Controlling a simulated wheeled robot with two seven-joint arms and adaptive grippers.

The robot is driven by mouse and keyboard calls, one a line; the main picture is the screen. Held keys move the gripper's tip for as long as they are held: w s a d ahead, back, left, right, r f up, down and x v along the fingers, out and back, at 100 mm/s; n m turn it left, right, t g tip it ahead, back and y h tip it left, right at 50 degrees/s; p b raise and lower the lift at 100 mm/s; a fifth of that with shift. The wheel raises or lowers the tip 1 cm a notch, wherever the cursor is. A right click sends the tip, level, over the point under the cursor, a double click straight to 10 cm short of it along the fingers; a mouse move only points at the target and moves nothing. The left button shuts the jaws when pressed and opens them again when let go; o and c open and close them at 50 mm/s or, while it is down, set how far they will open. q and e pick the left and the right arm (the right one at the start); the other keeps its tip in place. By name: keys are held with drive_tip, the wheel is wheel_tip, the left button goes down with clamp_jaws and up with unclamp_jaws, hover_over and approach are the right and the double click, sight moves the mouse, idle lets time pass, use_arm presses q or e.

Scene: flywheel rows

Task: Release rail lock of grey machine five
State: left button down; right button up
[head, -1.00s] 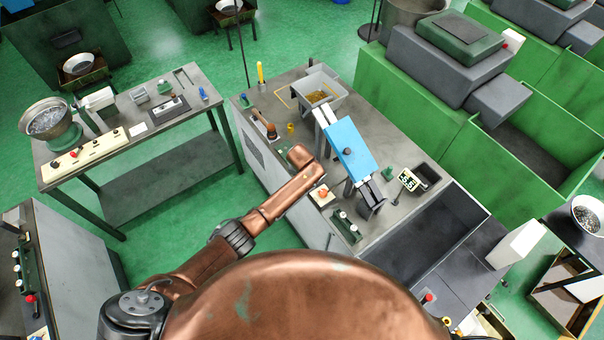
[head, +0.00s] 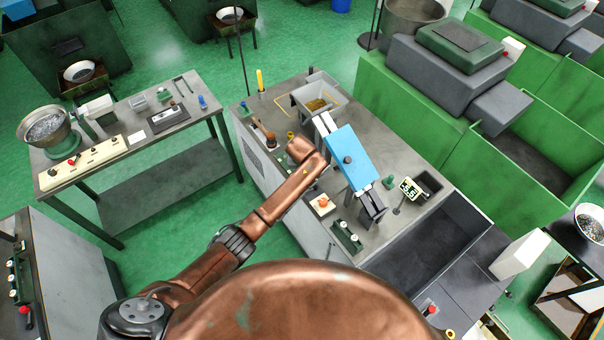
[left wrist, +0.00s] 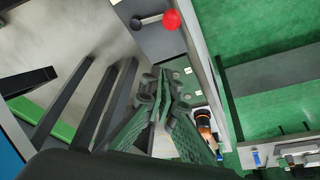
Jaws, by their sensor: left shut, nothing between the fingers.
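The grey machine (head: 400,228) is a bench with a blue-covered sloping rail (head: 350,158) on top. A small box with an orange-red button (head: 322,202) sits left of the rail's lower end. My left arm reaches over the bench's left side, hiding its gripper in the head view. In the left wrist view my left gripper (left wrist: 165,78) is shut and empty, its green fingers together. Beyond the fingertips are a red ball knob (left wrist: 171,20) and a black knob (left wrist: 136,22), apart from the fingers. I cannot tell which part is the rail lock. My right gripper is out of view.
A white-grey bin (head: 320,98) stands at the bench's back, and a small display (head: 410,188) at its right. A side table (head: 165,150) is at left, a large green machine (head: 420,100) at right.

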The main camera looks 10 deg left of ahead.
use_arm(q)
drive_tip(key=v, duration=0.3)
idle(0.4)
drive_tip(key=shift+a+r, duration=0.1)
